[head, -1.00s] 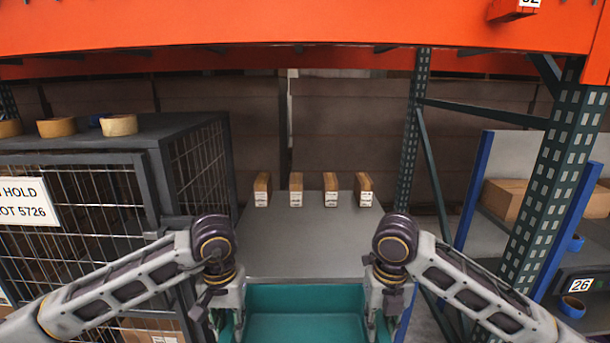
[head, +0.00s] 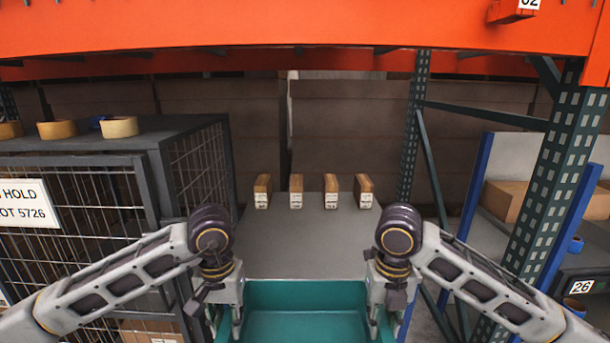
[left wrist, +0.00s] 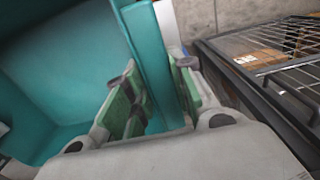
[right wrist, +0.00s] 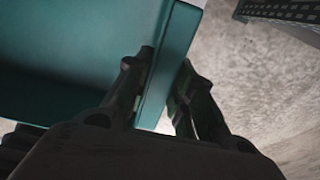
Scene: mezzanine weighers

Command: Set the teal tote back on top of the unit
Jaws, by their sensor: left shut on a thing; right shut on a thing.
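The teal tote (head: 305,296) is at the bottom middle of the head view, in front of the grey top of the unit (head: 290,250). My left gripper (head: 226,318) is shut on the tote's left wall, which also shows between the fingers in the left wrist view (left wrist: 160,70). My right gripper (head: 384,318) is shut on its right wall, also seen in the right wrist view (right wrist: 165,65). The visible inside of the tote looks empty. Its lower part is out of the head view, and I cannot tell whether it touches the unit.
Several small brown boxes (head: 296,190) stand in a row at the back of the grey top. A wire cage (head: 75,210) with tape rolls (head: 119,126) on it is at left. A green rack post (head: 550,180) stands at right. The top's middle is clear.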

